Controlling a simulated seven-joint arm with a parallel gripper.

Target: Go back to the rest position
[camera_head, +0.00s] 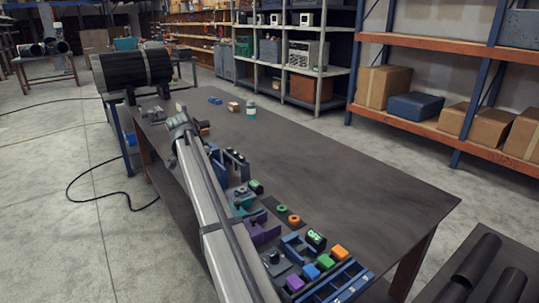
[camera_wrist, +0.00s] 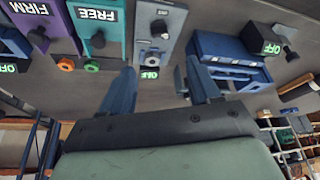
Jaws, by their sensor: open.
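My gripper (camera_wrist: 166,80) shows in the wrist view with its two blue fingers spread apart and nothing held between them. Beyond the fingertips stand a grey box (camera_wrist: 160,35) with a knob and an OFF label, and a blue box (camera_wrist: 222,58). A teal box (camera_wrist: 97,25) marked FREE and a purple box (camera_wrist: 50,20) marked FIRM are to the left. In the head view my arm runs from the bottom along the left side of the dark table (camera_head: 360,185). I cannot make out the fingers there. The black flanged pipe (camera_head: 131,68) lies at the table's far left end.
Beside my arm, several devices crowd the table, including the purple one (camera_head: 260,231), an orange block (camera_head: 339,253) and a blue tray (camera_head: 350,284). A small bottle (camera_head: 251,108) stands farther back. The table's right half is clear. Shelves (camera_head: 440,130) stand behind.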

